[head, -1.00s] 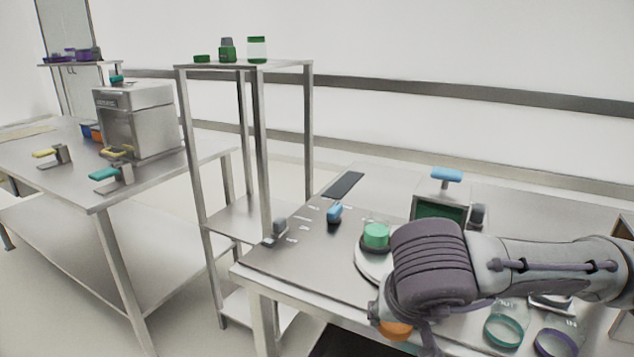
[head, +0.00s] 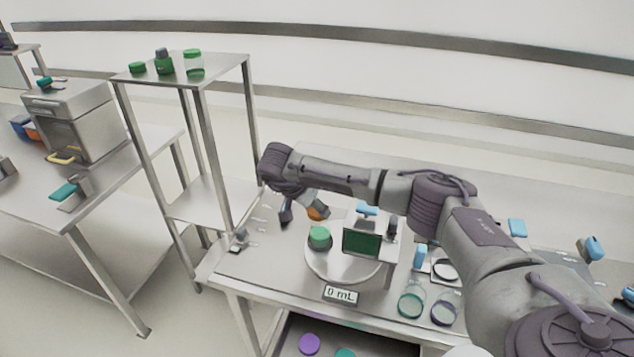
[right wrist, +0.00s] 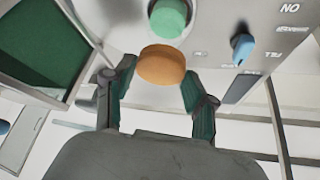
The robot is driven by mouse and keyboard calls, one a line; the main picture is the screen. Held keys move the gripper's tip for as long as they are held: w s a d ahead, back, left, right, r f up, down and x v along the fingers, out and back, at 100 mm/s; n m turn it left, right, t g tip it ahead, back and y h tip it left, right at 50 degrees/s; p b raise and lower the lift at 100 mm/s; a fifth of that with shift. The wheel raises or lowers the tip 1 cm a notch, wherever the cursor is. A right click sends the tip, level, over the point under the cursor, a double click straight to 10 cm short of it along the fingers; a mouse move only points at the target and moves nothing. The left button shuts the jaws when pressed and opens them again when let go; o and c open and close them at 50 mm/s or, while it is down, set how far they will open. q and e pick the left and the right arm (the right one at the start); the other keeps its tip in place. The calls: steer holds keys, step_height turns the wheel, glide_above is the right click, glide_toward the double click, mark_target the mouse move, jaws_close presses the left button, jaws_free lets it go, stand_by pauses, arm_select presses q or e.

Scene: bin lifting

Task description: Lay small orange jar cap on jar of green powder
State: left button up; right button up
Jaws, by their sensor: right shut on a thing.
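The small orange cap (head: 318,211) is held by my right gripper (head: 305,207), above the far left part of the workbench. In the right wrist view the orange cap (right wrist: 162,67) sits between the two fingertips of my right gripper (right wrist: 160,78). A small green cylinder (head: 319,233), which looks like the jar of green powder, stands on a round pale plate (head: 345,268). It also shows in the right wrist view (right wrist: 168,18), just beyond the cap. The cap is apart from it. I cannot tell whether its top is open. My left gripper is out of view.
A device with a green screen (head: 361,239) stands beside the green cylinder. A "0 mL" display (head: 341,294) is at the bench front. Open glass jars (head: 411,304) stand to the right. A tall shelf (head: 187,72) at left holds several green items. A blue-topped knob (right wrist: 243,48) is near the cap.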

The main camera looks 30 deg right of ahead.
mark_target(317, 213)
steer(key=shift+d, duration=0.35)
steer(key=shift+d+f, duration=0.1)
steer(key=shift+f, duration=0.05)
arm_select(q)
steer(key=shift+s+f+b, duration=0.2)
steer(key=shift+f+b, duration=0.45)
steer(key=shift+b, duration=0.35)
arm_select(e)
steer(key=shift+f, duration=1.3)
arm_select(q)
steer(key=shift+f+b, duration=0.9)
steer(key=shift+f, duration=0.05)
arm_select(e)
steer(key=shift+f, duration=1)
steer(key=o, duration=1.4)
steer(key=shift+c, duration=0.2)
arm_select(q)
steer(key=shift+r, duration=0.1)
